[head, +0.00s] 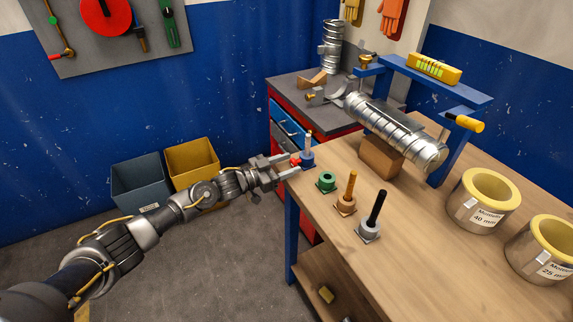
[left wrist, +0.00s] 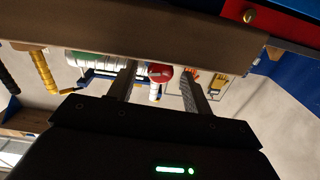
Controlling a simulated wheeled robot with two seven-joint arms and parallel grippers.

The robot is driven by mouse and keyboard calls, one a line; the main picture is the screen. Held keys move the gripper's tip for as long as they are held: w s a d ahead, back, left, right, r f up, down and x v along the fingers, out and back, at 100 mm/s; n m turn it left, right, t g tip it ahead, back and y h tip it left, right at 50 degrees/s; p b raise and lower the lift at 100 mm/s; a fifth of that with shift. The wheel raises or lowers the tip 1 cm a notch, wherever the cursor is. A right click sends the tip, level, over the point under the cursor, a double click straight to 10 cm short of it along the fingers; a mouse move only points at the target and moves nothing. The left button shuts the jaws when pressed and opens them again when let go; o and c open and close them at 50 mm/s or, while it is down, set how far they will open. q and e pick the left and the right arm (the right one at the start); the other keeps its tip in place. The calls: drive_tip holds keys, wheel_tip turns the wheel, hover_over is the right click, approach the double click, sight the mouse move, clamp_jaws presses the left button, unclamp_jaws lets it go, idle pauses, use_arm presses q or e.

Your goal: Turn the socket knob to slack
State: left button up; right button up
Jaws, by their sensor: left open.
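The blue socket (head: 307,158) stands at the left corner of the wooden bench, with a pale stick upright in it. Its red knob (head: 295,160) faces my left gripper (head: 291,164). In the left wrist view the red knob (left wrist: 160,73) shows a pale mark on its face and appears between the two finger lines. The left gripper (left wrist: 158,88) is open, with a gap on both sides of the knob. I cannot tell whether the fingertips reach around it or stop just short. My right gripper is in neither view.
A green ring socket (head: 327,182), a brown socket with an orange stick (head: 346,204) and a grey socket with a black stick (head: 369,230) stand nearby. A spiral duct (head: 395,130) lies beyond under a blue frame (head: 425,80). Two bins (head: 140,183) stand on the floor.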

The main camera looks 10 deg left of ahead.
use_arm(q)
drive_tip(key=shift+c, duration=0.4)
drive_tip(key=c, duration=0.9)
drive_tip(key=n+p, duration=0.1)
drive_tip(key=n, duration=0.3)
drive_tip(key=shift+w+n+p, duration=0.1)
drive_tip(key=shift+n+p, duration=0.6)
drive_tip(key=shift+n, duration=0.8)
